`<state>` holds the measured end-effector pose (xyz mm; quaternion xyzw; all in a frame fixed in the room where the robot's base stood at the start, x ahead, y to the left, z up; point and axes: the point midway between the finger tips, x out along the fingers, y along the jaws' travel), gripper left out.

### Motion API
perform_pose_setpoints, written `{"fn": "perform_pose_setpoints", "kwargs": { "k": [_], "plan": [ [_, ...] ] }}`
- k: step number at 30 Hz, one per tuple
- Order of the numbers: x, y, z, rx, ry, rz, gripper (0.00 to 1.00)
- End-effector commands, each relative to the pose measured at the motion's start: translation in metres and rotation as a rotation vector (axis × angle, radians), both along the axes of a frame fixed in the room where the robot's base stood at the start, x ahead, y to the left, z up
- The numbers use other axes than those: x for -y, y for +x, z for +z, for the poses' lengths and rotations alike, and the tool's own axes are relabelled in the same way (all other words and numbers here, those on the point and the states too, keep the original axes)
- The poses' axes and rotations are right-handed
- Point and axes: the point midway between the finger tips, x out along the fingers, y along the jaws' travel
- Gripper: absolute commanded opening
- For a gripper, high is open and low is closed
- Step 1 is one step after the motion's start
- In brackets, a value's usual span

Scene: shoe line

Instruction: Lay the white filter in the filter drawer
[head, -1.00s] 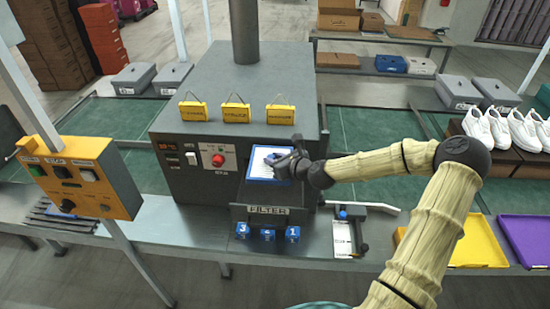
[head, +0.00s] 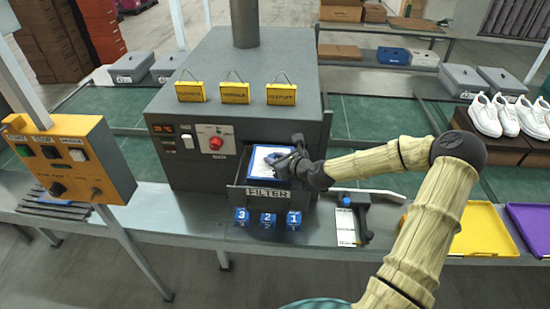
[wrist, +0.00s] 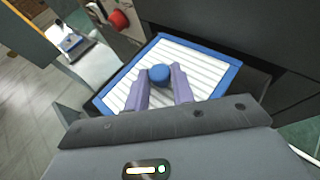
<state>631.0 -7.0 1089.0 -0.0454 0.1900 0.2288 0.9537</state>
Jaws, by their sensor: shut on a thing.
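The white filter (head: 263,160) is a pleated white panel with a blue frame and a blue knob in its middle. It also shows in the wrist view (wrist: 195,62). My gripper (head: 275,158) is shut on the blue knob, which sits between its two fingers in the wrist view (wrist: 160,84). The filter drawer (head: 266,192), labelled FILTER, is pulled out of the front of the grey machine. The filter is at the drawer's opening, within its walls as seen from the head. I cannot tell whether it touches the drawer floor.
The grey machine (head: 180,110) carries a red button (head: 216,143) and yellow tags on top. Blue numbered blocks (head: 267,219) stand in front of the drawer. A tool with a white label (head: 346,225) lies to the right. An orange control box (head: 70,158) stands at left.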

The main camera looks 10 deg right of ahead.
Motion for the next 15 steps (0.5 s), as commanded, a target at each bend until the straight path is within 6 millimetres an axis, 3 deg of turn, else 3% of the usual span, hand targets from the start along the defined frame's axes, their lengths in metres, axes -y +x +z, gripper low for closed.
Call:
{"fn": "perform_pose_setpoints", "kwargs": {
  "k": [6, 15],
  "plan": [
    [0.0, 0.0, -0.023, 0.002, -0.001, 0.001, 0.0],
    [0.0, 0.0, -0.028, 0.001, 0.0, 0.0, 0.0]
  ]
}}
